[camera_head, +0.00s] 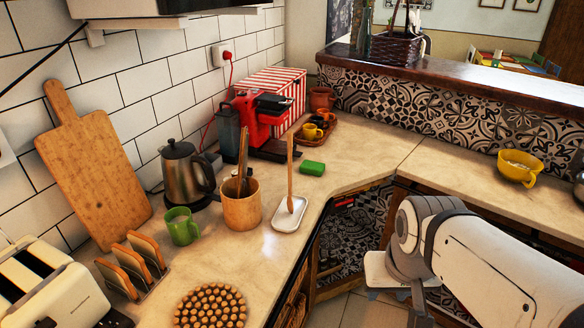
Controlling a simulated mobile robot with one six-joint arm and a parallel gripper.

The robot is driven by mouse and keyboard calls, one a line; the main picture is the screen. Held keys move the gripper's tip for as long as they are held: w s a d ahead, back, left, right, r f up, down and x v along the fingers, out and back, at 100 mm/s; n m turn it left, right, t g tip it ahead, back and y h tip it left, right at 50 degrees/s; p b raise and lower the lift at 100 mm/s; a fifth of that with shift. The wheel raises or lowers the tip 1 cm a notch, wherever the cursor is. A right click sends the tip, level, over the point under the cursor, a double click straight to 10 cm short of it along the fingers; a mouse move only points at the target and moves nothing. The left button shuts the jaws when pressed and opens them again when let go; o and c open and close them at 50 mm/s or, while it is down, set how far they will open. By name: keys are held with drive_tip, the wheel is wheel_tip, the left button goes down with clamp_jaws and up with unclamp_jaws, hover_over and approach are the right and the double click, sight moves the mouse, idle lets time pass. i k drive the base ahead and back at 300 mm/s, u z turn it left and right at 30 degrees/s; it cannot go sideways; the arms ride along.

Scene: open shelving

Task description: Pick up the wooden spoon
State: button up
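A wooden spoon (290,172) stands nearly upright on a small white dish (286,225) near the counter's front edge. Another slim wooden utensil (243,152) stands in a wooden cup (241,212) just left of it. Which end of each utensil is the bowl is hard to make out. My arm reaches in from the lower right, well to the right of the dish and apart from the counter items. My gripper (396,285) seems to be the pale and grey part below the wrist. Its fingers are not clear, and nothing is seen held in it.
A kettle (185,175), green mug (181,227), toast rack (135,265), toaster (50,285) and round trivet (210,306) crowd the left counter. A red coffee machine (258,120) and green sponge (312,168) are behind.

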sight(290, 134)
drive_tip(key=k, duration=0.85)
drive_tip(key=z, duration=1.4)
drive_tip(key=i, duration=1.3)
drive_tip(key=u, duration=2.55)
drive_tip(key=i, duration=1)
drive_tip(key=z, duration=0.05)
